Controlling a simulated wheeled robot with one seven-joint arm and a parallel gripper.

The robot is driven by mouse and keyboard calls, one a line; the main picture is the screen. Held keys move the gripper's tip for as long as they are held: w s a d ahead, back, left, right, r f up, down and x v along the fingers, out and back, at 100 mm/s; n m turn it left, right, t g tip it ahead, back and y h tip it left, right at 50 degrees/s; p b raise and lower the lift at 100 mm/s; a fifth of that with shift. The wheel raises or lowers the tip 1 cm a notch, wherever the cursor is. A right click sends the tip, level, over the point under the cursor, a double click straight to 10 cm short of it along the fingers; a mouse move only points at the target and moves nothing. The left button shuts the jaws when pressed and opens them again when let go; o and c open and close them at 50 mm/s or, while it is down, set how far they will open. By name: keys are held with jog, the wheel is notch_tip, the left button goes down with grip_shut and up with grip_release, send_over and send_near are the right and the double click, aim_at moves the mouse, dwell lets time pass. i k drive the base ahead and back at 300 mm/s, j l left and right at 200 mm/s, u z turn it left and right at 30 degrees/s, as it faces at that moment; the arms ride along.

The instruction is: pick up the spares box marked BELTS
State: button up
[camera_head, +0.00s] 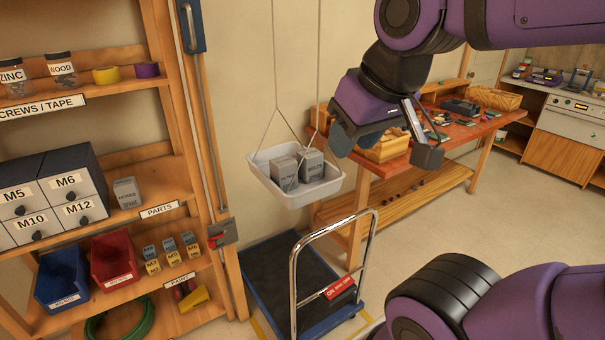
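Two grey spares boxes stand in a white tray (325,188) that hangs on thin cords. The right grey box (312,165) has a small label that looks like BELTS, though it is hard to read. The left grey box (285,173) stands close beside it with a label too small to read. A third grey box (125,193) on the shelf at left seems to read HOSES. My gripper (387,149) is to the right of the tray and a little higher in the picture. Its two fingers are apart with nothing between them.
A blue trolley (268,268) with a chrome handle (294,285) stands below the tray. The wooden shelf unit (188,165) is left of the tray. A red-topped workbench (455,140) with tools and a wicker basket (385,152) is behind my gripper. Open floor lies at right.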

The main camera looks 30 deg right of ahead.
aim_at(311, 170)
jog(key=i+l+z, duration=0.1)
jog(key=i+z, duration=0.15)
jog(key=z, duration=0.15)
jog(key=i+z, duration=0.5)
jog(key=z, duration=0.25)
